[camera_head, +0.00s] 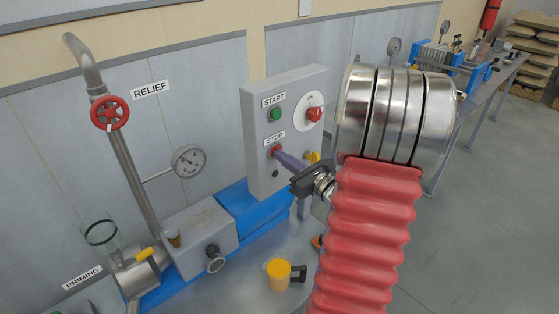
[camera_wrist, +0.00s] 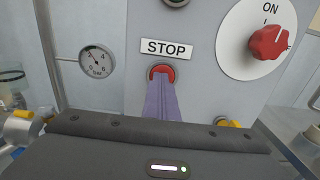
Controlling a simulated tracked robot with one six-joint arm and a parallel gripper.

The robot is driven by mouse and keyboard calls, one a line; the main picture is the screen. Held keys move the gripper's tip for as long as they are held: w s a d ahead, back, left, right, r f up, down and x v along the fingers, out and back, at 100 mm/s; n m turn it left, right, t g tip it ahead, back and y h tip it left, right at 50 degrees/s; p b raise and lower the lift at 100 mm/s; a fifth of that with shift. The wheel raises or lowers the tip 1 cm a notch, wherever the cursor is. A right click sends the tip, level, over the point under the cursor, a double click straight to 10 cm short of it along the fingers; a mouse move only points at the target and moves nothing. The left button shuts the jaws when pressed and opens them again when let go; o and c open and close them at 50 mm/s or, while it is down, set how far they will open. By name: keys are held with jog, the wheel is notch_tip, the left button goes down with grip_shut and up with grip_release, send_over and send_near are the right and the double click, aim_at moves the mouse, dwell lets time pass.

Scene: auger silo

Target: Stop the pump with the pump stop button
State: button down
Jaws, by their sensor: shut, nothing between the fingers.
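The red pump stop button (camera_head: 276,151) sits under a STOP label on the grey control box (camera_head: 253,110). It also shows in the wrist view (camera_wrist: 161,72), straight ahead of my fingers. My gripper (camera_head: 279,154) is shut and empty, its purple fingers pointing at the button. In the wrist view the fingertips (camera_wrist: 160,84) overlap the lower part of the button; they are at it or very close, and I cannot tell whether it is pressed in. The green START button (camera_head: 275,114) is above it.
A red rotary switch (camera_head: 314,113) is right of the buttons, with a yellow knob (camera_head: 312,157) below it. A pressure gauge (camera_head: 188,161) and red relief handwheel (camera_head: 110,113) are at left. A yellow cup (camera_head: 278,273) stands on the bench below.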

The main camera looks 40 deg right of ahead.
jog(key=shift+w+a+r, duration=0.1)
jog(key=shift+w+r, duration=0.15)
jog(key=shift+w, duration=0.1)
dwell(0.3)
jog(key=shift+s, duration=0.15)
jog(key=s, duration=1.4)
jog(key=shift+s+a+f, duration=0.15)
jog(key=shift+s+f, duration=0.05)
jog(key=shift+f, duration=0.1)
